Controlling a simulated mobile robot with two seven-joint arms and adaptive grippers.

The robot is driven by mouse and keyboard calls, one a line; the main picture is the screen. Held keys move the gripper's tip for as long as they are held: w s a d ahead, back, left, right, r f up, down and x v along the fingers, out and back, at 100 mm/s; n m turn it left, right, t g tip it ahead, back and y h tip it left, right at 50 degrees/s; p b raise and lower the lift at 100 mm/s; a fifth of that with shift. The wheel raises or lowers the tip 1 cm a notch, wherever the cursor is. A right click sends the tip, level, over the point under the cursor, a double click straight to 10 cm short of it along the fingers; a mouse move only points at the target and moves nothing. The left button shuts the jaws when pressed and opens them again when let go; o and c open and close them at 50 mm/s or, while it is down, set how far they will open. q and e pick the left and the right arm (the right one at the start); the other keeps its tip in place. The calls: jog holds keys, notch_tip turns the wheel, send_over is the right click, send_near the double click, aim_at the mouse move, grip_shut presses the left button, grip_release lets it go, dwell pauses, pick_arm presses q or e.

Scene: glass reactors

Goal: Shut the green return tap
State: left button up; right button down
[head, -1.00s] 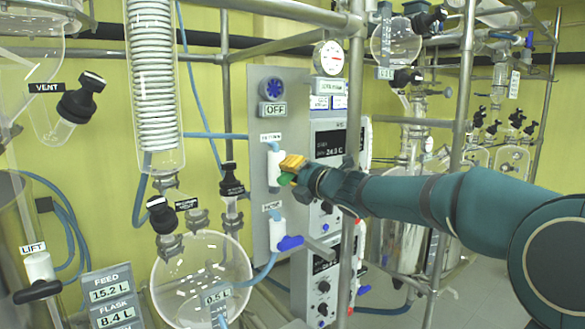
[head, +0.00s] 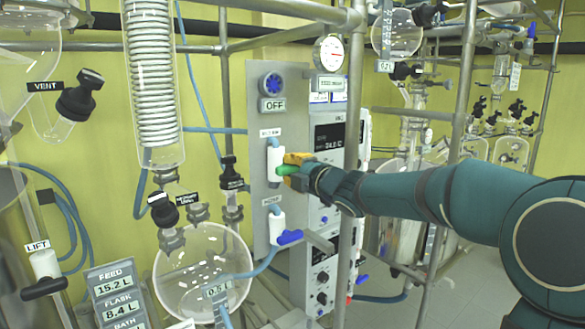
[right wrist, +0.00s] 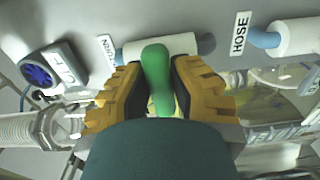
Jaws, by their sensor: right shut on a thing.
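The green return tap (head: 285,170) is on the grey panel, on a white valve body (head: 273,160) below a small label. Its handle sticks out to the right, across the upright body. My right gripper (head: 294,168) is shut on this handle, with yellow finger pads around it. In the right wrist view the green handle (right wrist: 158,80) stands between the two pads of the gripper (right wrist: 160,88), crosswise to the white body (right wrist: 190,45). The handle's near end is hidden by the gripper's palm. My left gripper is not in view.
A blue-handled hose tap (head: 289,237) sits just below on the same panel (head: 262,95). A steel post (head: 349,200) stands close to my right arm. A round glass flask (head: 200,270) and a coil condenser (head: 153,80) are to the left.

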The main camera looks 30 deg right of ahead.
jog(key=shift+r, duration=0.25)
jog(key=c, duration=1.1)
grip_release()
jog(key=shift+o, duration=1.4)
jog(key=shift+w+f, duration=0.15)
jog(key=s, duration=1.2)
jog(key=shift+d, duration=0.45)
jog(key=shift+f, duration=0.1)
